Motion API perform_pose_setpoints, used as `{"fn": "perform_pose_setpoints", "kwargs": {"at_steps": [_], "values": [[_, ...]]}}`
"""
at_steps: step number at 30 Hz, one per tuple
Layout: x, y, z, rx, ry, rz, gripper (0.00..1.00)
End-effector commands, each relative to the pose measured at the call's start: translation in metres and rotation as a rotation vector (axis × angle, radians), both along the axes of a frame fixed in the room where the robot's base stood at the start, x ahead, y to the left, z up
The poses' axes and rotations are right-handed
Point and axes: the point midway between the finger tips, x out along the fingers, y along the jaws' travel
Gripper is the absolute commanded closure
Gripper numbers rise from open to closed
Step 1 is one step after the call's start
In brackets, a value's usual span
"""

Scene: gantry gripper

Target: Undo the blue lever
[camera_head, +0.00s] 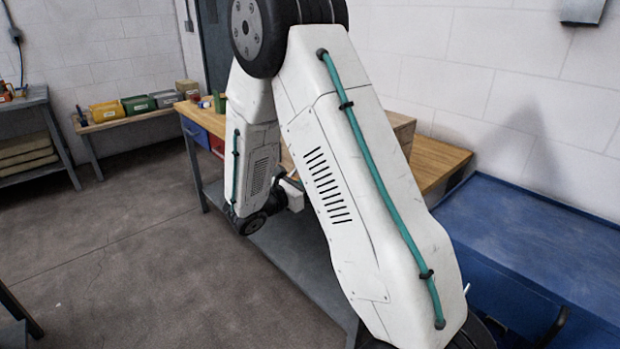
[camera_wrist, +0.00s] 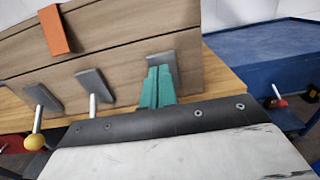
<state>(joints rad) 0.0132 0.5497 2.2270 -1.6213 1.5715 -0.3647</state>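I cannot make out a blue lever in either view. In the wrist view, my gripper (camera_wrist: 159,84) shows two green fingers close together, in front of a grey plate (camera_wrist: 164,64) on a wooden board. Whether anything is between the fingers is hidden. To the left, a lever with a yellow knob (camera_wrist: 34,141) stands out from another grey plate (camera_wrist: 43,97). A white lever shaft (camera_wrist: 93,106) comes from the plate between them, its end hidden behind my gripper body.
The wooden board (camera_wrist: 120,60) carries an orange piece (camera_wrist: 55,30) and stands on a wooden bench (camera_head: 437,163). A blue cabinet (camera_head: 540,240) is at right. A red knob (camera_wrist: 282,103) shows near its edge. The floor (camera_head: 110,240) at left is clear.

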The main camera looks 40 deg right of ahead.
Motion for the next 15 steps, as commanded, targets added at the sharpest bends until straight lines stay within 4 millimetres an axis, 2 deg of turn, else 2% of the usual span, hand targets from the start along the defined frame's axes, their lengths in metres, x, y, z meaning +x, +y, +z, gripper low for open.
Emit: {"fn": "perform_pose_setpoints", "kwargs": {"at_steps": [8,15], "values": [[0.000,0.000,-0.020,0.000,0.003,0.000,1.00],[0.001,0.007,-0.015,-0.001,-0.002,0.002,1.00]]}}
